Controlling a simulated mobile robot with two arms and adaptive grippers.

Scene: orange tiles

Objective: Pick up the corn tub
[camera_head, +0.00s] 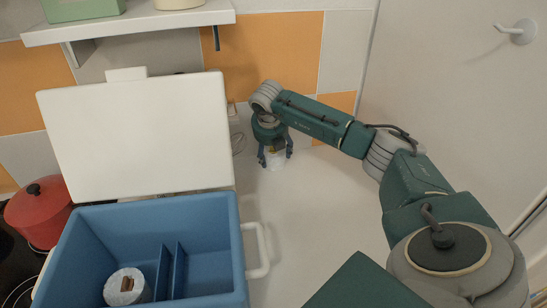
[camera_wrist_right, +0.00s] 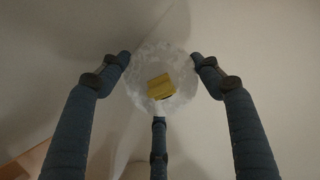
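The corn tub is a small white round tub (camera_head: 274,163) with a yellow patch on top, on the white counter near the back wall. In the right wrist view the tub (camera_wrist_right: 148,66) is between the three fingers, with its yellow patch facing up. My right gripper (camera_head: 275,155) reaches down over it, fingers around its sides. The fingertips (camera_wrist_right: 160,82) line up with the tub's edge; I cannot tell whether they press on it. The tub looks upright and at counter height. My left gripper is not in view.
A blue cooler box (camera_head: 242,303) with a raised white lid (camera_head: 140,135) stands at left; a white tub (camera_head: 125,288) lies inside it. A red pot (camera_head: 38,212) is at far left. A white shelf (camera_head: 130,28) hangs above. The counter (camera_head: 310,215) right of the cooler is clear.

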